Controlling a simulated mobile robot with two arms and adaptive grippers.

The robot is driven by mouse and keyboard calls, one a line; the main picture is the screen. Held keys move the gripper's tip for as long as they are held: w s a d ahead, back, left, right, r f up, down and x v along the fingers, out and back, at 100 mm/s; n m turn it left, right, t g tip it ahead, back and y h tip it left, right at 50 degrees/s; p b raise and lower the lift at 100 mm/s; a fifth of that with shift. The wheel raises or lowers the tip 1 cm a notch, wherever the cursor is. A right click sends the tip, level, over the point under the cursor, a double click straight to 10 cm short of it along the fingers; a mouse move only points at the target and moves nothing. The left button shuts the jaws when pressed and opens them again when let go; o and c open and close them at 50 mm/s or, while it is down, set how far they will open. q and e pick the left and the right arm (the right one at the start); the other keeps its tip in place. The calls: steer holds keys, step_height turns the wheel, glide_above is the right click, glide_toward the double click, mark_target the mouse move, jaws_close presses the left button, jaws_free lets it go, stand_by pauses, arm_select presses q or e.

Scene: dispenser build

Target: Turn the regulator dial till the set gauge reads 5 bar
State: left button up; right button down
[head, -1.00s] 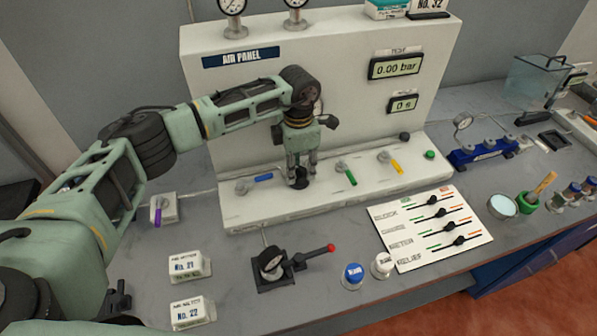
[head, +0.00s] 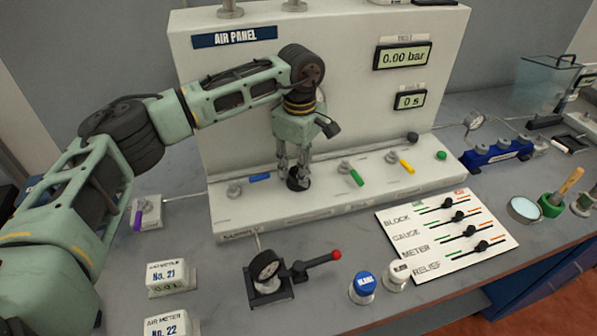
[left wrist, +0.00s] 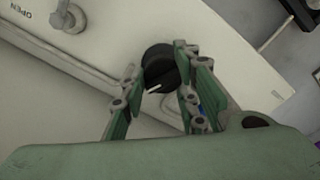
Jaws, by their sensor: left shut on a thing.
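The regulator dial is a black knob (head: 298,182) on the ledge of the white air panel (head: 340,105). My left gripper (head: 294,168) points down over it, with its fingers shut around the knob. In the left wrist view, the dial (left wrist: 158,68) sits between the two fingers of the left gripper (left wrist: 160,80), and a white pointer line shows on it. The gauges on top of the panel are cut off; only a left stem (head: 230,9) and a right stem (head: 294,5) show, so no gauge reading is visible. My right gripper is not in view.
On the ledge, a blue lever (head: 260,177) is left of the dial; green (head: 356,177) and yellow (head: 406,167) levers are right. The test display (head: 403,55) reads 0.00 bar. A small gauge with a red-tipped lever (head: 268,275) and a slider card (head: 447,235) lie in front.

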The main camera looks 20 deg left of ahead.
arm_select(q)
steer(key=shift+w+r+m+b, duration=0.25)
steer(key=shift+m+b, duration=0.05)
steer(key=shift+m, duration=0.3)
steer(key=o, duration=0.8)
steer(key=shift+d, duration=0.1)
steer(key=shift+o, duration=1)
steer(key=shift+w+f, duration=0.1)
steer(key=shift+f, duration=0.1)
step_height(320, 180, up, 12)
